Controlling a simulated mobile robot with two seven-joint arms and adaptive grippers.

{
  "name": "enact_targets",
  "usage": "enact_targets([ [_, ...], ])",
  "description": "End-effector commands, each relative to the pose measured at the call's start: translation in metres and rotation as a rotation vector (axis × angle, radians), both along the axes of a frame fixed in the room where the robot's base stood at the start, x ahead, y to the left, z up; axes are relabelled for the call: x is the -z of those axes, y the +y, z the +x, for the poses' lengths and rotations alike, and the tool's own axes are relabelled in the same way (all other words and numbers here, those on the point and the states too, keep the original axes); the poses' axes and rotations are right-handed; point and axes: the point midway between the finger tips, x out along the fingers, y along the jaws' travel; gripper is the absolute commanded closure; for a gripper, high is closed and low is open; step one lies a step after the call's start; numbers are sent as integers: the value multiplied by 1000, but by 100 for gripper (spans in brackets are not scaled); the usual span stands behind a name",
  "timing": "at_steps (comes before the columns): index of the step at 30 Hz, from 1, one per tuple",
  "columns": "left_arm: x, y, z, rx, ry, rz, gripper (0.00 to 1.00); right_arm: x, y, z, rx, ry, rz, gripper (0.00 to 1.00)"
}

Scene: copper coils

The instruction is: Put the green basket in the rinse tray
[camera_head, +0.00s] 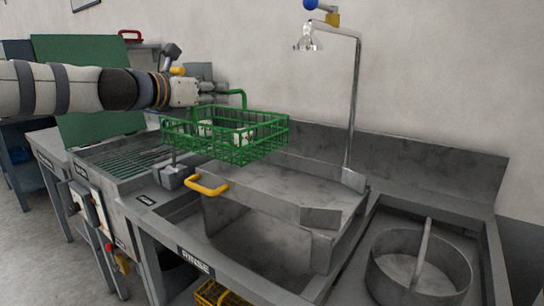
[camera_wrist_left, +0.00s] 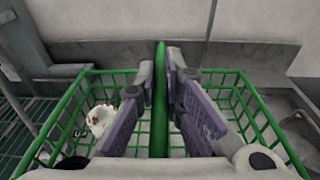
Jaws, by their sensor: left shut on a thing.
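The green basket (camera_head: 225,137) is a wire basket with a white and brown object inside. My left gripper (camera_head: 218,92) is shut on the basket's green handle, which also shows upright between its fingers in the left wrist view (camera_wrist_left: 161,100). The basket hangs roughly level, above the bench near the left end of the rinse tray (camera_head: 225,235). The tray is a grey metal basin behind the label RINSE. A grey metal panel with a yellow handle (camera_head: 207,186) stands over part of it. My right gripper is not in view.
A shower head on a tall pipe (camera_head: 354,110) stands behind the tray. A round grey vessel (camera_head: 418,270) with a handle sits in the basin at right. A slatted rack (camera_head: 120,155) and an upright green panel (camera_head: 85,60) are at left.

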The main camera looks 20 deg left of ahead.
Motion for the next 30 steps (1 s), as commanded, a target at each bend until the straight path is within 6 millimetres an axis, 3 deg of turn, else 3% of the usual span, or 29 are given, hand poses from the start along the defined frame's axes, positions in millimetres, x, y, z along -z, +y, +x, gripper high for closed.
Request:
enact_targets([
  [1, 13, -9, 8, 4, 12, 0, 100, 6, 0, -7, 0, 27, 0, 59],
  [9, 48, -62, 38, 2, 18, 0, 100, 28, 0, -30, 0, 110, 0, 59],
  [15, 80, -87, 51, 1, 12, 0, 100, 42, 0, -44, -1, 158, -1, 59],
  [19, 86, -95, 54, 0, 6, 0, 100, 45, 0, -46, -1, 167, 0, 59],
  [25, 118, -100, 58, 0, 9, 0, 100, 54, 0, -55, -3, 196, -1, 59],
  [30, 121, -100, 56, -1, 1, 0, 100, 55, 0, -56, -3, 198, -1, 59],
])
